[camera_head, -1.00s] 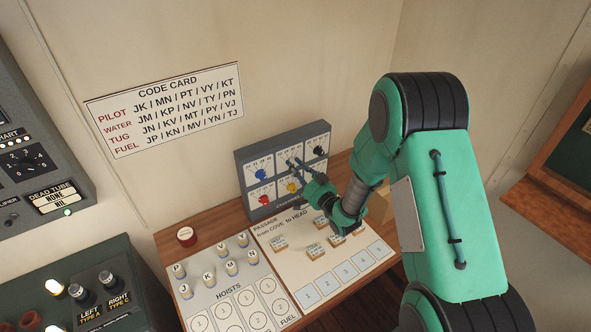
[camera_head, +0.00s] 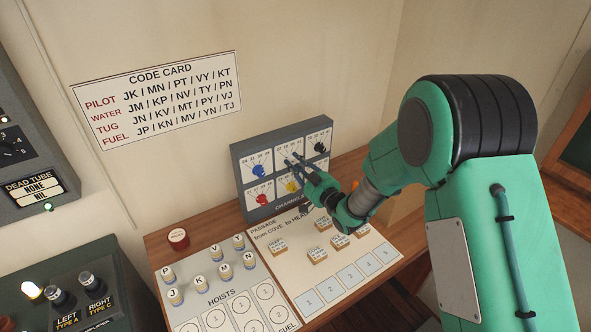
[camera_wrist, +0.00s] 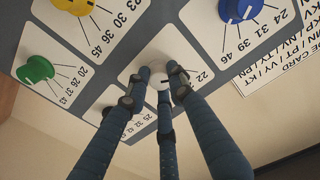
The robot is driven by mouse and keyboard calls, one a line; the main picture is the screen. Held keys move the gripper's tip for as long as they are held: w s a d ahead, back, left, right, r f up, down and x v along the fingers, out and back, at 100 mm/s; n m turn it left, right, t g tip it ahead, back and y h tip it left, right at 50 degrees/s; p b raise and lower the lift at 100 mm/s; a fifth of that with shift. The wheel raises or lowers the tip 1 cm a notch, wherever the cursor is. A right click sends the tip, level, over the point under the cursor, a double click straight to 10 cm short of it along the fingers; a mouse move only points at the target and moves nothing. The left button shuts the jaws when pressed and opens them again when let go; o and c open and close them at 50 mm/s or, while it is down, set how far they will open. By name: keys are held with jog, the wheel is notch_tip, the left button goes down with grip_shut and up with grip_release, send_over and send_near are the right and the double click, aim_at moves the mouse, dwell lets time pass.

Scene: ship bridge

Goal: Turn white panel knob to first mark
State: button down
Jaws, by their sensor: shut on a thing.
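The grey channel panel (camera_head: 238,150) stands at the back of the desk with coloured knobs on white plates. The white knob (camera_wrist: 157,80) sits between my fingertips in the wrist view. My gripper (camera_head: 294,162) reaches the panel's upper middle plate and hides this knob in the head view. In the wrist view my gripper (camera_wrist: 160,76) is shut on the white knob, with fingers on both sides. A number reading 22 shows right of it; its other marks are mostly hidden, and I cannot tell which mark its pointer meets.
Close around are the blue knob (camera_head: 259,170), black knob (camera_head: 320,147), red knob (camera_head: 262,199) and yellow knob (camera_head: 291,186). The green knob (camera_wrist: 35,70) shows in the wrist view. Lettered pegs and small blocks stand on the desk in front. A code card (camera_head: 158,100) hangs behind.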

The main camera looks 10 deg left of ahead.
jog(key=shift+f, duration=0.1)
dwell(0.3)
jog(key=c, duration=1.5)
grip_release()
jog(key=shift+s+d, duration=0.1)
jog(key=shift+v, duration=5.85)
